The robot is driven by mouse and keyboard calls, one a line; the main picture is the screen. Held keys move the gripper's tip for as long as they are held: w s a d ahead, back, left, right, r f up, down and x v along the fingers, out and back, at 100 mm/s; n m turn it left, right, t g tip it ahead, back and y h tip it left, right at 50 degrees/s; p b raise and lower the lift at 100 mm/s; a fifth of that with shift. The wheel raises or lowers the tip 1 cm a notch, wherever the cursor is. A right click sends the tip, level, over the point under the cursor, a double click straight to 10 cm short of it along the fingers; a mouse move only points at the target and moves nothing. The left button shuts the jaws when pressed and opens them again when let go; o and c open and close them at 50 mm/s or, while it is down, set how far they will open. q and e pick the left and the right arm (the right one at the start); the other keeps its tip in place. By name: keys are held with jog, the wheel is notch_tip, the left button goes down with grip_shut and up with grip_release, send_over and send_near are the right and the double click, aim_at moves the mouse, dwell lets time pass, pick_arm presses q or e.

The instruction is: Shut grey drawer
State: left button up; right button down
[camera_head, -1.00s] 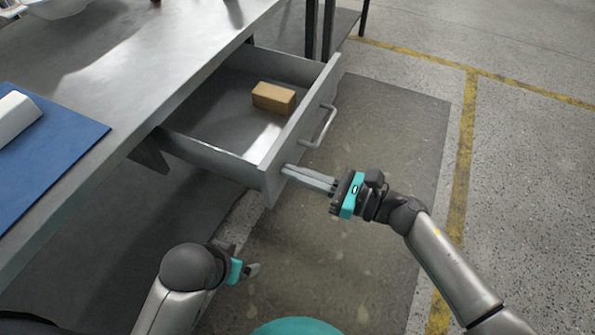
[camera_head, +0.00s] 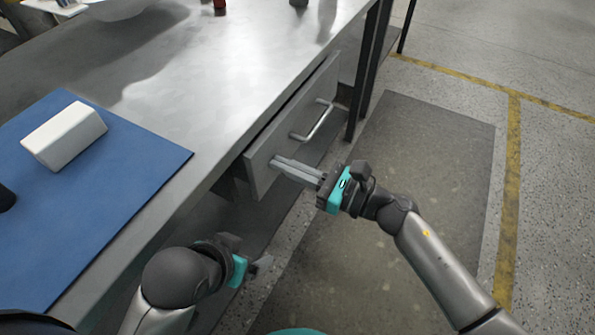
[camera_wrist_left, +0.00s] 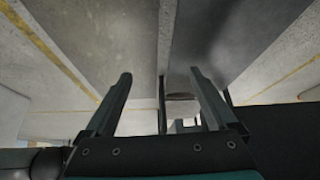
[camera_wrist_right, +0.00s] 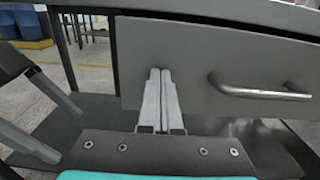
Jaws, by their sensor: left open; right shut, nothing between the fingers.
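The grey drawer (camera_head: 305,112) sits under the metal table, with its front close to the table edge and its inside hidden by the tabletop. In the right wrist view the drawer front (camera_wrist_right: 215,75) fills much of the picture. Its bar handle (camera_head: 318,122) also shows there (camera_wrist_right: 258,91). My right gripper (camera_head: 274,163) is shut and empty, its fingertips at the lower left part of the drawer front, left of the handle, seemingly touching it. My left gripper (camera_head: 262,266) is open and empty, low beside the table, away from the drawer.
The metal table (camera_head: 215,95) bears a blue mat (camera_head: 110,165) with a white block (camera_head: 63,135). A red object (camera_head: 219,6) and a dark object stand at the back. Dark table legs (camera_head: 362,90) stand beyond the drawer. The floor at right is clear.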

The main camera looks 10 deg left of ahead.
pick_arm(q)
jog(key=shift+w+d+f+t, duration=0.1)
jog(key=shift+w+d+t, duration=0.3)
jog(key=shift+w+d, duration=0.15)
pick_arm(e)
jog(key=shift+x, duration=1.15)
jog(key=shift+r, duration=0.15)
pick_arm(q)
jog(key=shift+h, duration=0.3)
